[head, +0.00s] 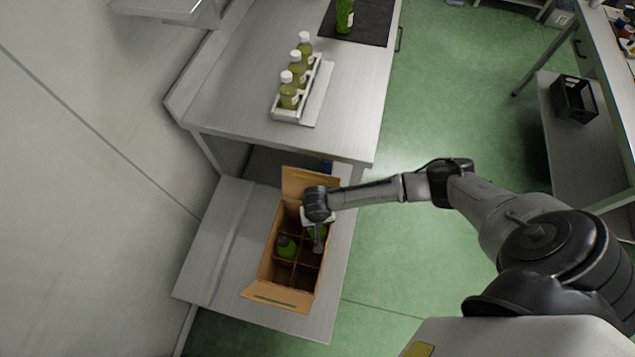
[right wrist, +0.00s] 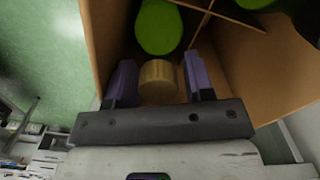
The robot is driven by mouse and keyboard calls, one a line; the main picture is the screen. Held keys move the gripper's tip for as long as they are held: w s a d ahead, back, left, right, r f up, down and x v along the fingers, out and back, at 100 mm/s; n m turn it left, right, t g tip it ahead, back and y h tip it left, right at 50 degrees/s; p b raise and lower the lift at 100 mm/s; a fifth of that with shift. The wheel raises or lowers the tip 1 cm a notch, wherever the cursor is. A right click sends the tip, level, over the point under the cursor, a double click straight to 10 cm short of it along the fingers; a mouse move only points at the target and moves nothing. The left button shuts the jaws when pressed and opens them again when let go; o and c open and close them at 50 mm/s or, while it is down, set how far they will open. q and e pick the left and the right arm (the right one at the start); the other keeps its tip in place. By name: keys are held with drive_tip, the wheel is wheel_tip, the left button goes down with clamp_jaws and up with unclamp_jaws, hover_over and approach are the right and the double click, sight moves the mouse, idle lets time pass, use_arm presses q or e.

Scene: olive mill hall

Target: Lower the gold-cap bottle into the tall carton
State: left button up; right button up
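The tall carton (head: 262,272) is an open cardboard box with dividers, standing on the low metal table. My right gripper (head: 318,240) is over its far right part. In the right wrist view, a gold cap (right wrist: 158,82) sits between the two purple fingers of the right gripper (right wrist: 161,82). A narrow gap shows on the cap's right side, so the fingers look open around it. Green bottle glass (right wrist: 158,25) shows beyond the cap, inside the carton (right wrist: 110,30). In the head view, the bottle (head: 318,231) under the gripper is partly hidden. My left gripper is out of view.
Another green bottle (head: 286,247) stands in a left cell of the carton. A rack (head: 290,117) with white-capped bottles stands on the higher bench (head: 352,105). A green bottle (head: 345,16) stands on a dark mat (head: 372,22).

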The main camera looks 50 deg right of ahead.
drive_tip(key=shift+o, duration=1.3)
drive_tip(key=shift+a, duration=0.1)
drive_tip(key=shift+s+f, duration=0.1)
wheel_tip(320, 180, up, 14)
drive_tip(key=p, duration=0.2)
